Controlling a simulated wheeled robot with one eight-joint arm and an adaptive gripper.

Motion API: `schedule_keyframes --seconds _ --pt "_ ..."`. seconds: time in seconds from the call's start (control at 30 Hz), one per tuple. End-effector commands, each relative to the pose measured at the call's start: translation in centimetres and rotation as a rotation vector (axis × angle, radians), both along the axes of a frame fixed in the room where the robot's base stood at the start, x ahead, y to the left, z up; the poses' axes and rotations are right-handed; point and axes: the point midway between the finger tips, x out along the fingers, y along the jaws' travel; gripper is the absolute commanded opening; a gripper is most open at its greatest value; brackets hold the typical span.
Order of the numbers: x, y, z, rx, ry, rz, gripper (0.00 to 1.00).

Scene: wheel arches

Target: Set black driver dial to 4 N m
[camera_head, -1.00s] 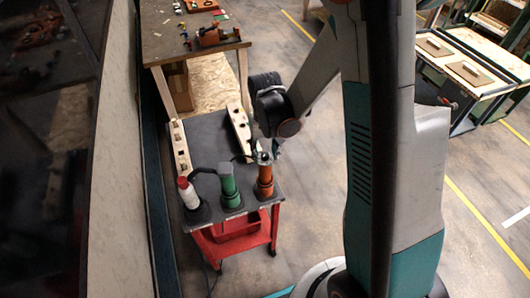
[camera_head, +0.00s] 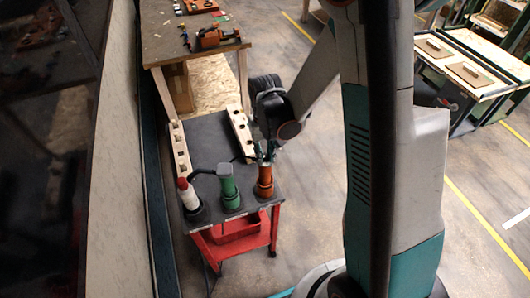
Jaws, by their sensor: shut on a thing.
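An orange driver (camera_head: 264,182) stands upright in a dark base at the front right of the cart top. A green driver (camera_head: 229,188) stands left of it, and a white driver with a red top (camera_head: 188,195) stands at the far left. No clearly black driver or dial stands out. My gripper (camera_head: 266,155) points down at the top of the orange driver and is shut there. The fingers and what they grip are small and dark. The dial, its scale and its setting cannot be read.
The cart (camera_head: 204,135) has a dark grey top and a red lower tray (camera_head: 238,228). Two pale wooden racks with holes stand on it, one left (camera_head: 180,150) and one right (camera_head: 240,132). A workbench (camera_head: 172,48) adjoins the far end. A wall runs along the left.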

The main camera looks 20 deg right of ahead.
Motion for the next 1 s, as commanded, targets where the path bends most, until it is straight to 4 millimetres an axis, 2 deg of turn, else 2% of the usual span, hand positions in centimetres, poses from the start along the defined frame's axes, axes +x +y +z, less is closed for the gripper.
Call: schedule_keyframes --seconds 0.7,1.0 --pt "0.00 0.00 -0.16 0.000 0.000 0.567 0.00" --pt "0.00 0.00 -0.06 0.000 0.000 0.743 0.00"
